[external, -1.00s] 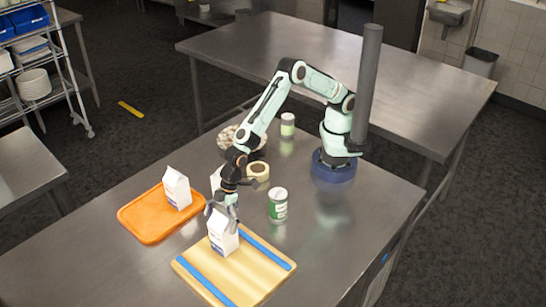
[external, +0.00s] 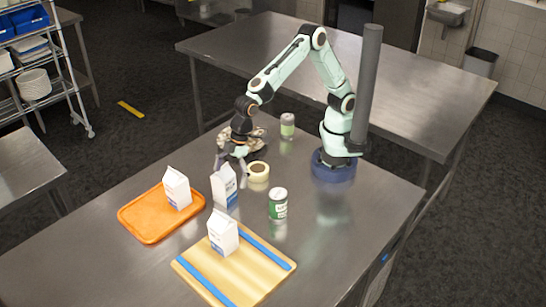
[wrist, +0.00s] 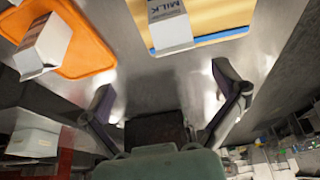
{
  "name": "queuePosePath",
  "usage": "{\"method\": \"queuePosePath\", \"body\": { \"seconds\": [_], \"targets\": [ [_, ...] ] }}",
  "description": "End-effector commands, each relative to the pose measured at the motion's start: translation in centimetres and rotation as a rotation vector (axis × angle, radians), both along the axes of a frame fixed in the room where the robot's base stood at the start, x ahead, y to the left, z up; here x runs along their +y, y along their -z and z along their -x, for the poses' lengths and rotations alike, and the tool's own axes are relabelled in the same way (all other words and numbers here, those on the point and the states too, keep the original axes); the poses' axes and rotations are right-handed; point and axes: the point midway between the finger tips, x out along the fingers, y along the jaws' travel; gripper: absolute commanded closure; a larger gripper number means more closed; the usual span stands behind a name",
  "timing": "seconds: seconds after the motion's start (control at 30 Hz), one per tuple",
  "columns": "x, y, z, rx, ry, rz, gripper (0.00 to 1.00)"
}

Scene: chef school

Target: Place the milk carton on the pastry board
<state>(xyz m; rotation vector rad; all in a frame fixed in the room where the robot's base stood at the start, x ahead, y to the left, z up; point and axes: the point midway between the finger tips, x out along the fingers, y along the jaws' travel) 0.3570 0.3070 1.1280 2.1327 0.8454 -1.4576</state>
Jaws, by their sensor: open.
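A white and blue milk carton (external: 223,233) stands upright on the wooden pastry board (external: 220,277), which has blue strips. A second carton (external: 224,187) stands on the bare metal table behind it. A third carton (external: 177,188) stands on the orange tray (external: 150,228). My gripper (external: 231,169) is open and empty, by the top of the second carton; I cannot tell whether they touch. In the wrist view, my open gripper (wrist: 168,100) shows below the board (wrist: 215,15). A carton marked MILK (wrist: 170,25) overlaps the board there; I cannot tell which carton it is.
A green-labelled can (external: 278,203) stands right of the second carton, and another can (external: 287,125) stands farther back. The table's right front is clear.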

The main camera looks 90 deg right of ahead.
Motion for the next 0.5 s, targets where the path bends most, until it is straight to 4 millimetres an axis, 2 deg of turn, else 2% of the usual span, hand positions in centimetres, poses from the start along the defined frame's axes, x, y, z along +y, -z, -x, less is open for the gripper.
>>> {"method": "queuePosePath", "body": {
  "seconds": [0.07, 0.17, 0.2, 0.27, 0.3, 0.4, 0.5],
  "targets": [
    [-4.7, -1.7, 0.5, 0.016, 0.068, 0.029, 0.05],
    [-12.8, -3.6, 3.2, 0.073, 0.195, 0.079, 0.05],
    [-16.1, -4.1, 4.9, 0.103, 0.253, 0.094, 0.05],
    [-20.3, -4.5, 8.1, 0.153, 0.341, 0.110, 0.05],
    [-22.7, -4.6, 10.4, 0.187, 0.395, 0.117, 0.05],
    [-26.6, -4.1, 15.9, 0.266, 0.510, 0.116, 0.05],
    [-28.4, -3.2, 20.0, 0.328, 0.585, 0.106, 0.05]
  ]
}}
